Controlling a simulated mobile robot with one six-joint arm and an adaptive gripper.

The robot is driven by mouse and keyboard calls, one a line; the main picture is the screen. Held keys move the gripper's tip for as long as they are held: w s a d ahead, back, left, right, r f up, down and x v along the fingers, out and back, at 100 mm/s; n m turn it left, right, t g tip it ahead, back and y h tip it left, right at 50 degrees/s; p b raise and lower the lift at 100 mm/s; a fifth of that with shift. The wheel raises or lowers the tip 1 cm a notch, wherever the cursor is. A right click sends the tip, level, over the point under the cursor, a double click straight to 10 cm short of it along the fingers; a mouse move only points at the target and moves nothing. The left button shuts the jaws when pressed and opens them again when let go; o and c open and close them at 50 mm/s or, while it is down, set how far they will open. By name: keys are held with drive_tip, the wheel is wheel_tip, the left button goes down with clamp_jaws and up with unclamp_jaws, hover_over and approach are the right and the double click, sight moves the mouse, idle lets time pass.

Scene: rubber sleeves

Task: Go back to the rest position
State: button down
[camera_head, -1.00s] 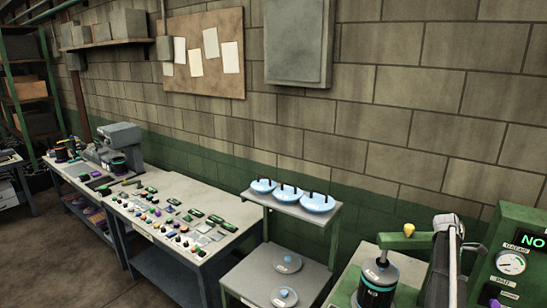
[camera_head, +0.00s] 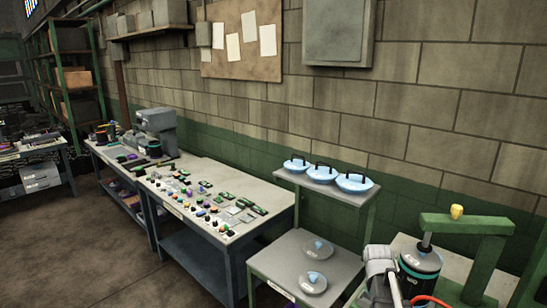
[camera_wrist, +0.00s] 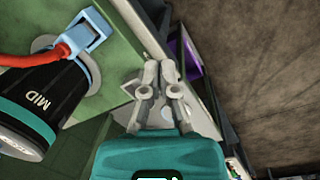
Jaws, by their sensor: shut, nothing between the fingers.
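My gripper (camera_wrist: 160,82) shows in the wrist view with its grey fingers together and nothing between them, in front of its teal body. To its left, apart from it, stands a black cylinder (camera_wrist: 40,105) with a teal band and the label MID. In the head view a black cylinder with a teal band (camera_head: 420,268) stands by a green frame (camera_head: 465,225) with a yellow knob. A white-grey part of my arm shows at the lower right there; my fingers cannot be made out.
A grey two-level stand (camera_head: 300,262) holds blue-lidded dishes (camera_head: 321,173) on its top shelf and round lids below. Left of it, a long workbench (camera_head: 255,188) carries many small parts and a grey machine (camera_head: 156,133). The floor (camera_head: 110,255) in front is open.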

drive_tip(key=s+a+f+m+b, duration=0.1)
drive_tip(key=s+a+f+b, duration=0.1)
drive_tip(key=a, duration=0.5)
drive_tip(key=s+a+f+m+y+b, duration=0.1)
drive_tip(key=s+a+f+m+b, duration=0.1)
drive_tip(key=a, duration=0.6)
drive_tip(key=shift+s+a+f+t+b, duration=0.2)
drive_tip(key=shift+s+f+t+b, duration=0.35)
drive_tip(key=shift+s+f, duration=1)
